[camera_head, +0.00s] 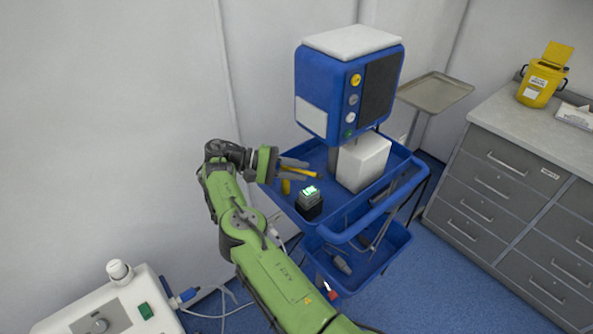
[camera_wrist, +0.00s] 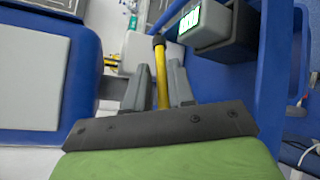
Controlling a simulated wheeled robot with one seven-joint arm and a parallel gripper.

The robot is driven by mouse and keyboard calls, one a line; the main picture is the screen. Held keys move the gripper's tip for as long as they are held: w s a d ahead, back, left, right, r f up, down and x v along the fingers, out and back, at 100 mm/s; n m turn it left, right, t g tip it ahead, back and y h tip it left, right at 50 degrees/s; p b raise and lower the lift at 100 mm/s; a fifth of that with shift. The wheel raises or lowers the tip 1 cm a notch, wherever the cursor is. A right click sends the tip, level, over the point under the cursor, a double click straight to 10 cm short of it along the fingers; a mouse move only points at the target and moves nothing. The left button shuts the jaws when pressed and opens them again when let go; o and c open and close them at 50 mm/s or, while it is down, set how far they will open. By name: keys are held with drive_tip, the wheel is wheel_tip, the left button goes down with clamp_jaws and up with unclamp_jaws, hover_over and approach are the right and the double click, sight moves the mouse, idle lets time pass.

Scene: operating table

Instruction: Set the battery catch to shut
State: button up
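My gripper (camera_head: 307,170) is over the left part of the blue cart's upper tray. Its two grey fingers (camera_wrist: 160,85) are close on either side of a yellow rod with a dark tip (camera_wrist: 161,75), which points outward along them. The rod also shows in the head view (camera_head: 309,173). A small dark grey device with a lit green display (camera_head: 308,198) stands on the tray, just right of and below my gripper. It shows at the top of the wrist view (camera_wrist: 212,26), apart from the fingers. I cannot make out a battery catch or its setting.
A small yellow piece (camera_head: 286,187) is left of the device. A blue machine (camera_head: 319,76) and a white box (camera_head: 364,162) stand behind on the blue cart (camera_head: 345,238). Grey drawers (camera_head: 500,182) stand at the right, a white unit (camera_head: 125,310) at lower left.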

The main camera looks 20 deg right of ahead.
drive_tip(key=shift+o, duration=1)
drive_tip(key=shift+w+f, duration=0.1)
wheel_tip(320, 180, up, 10)
drive_tip(key=p, duration=0.2)
drive_tip(key=shift+d, duration=0.1)
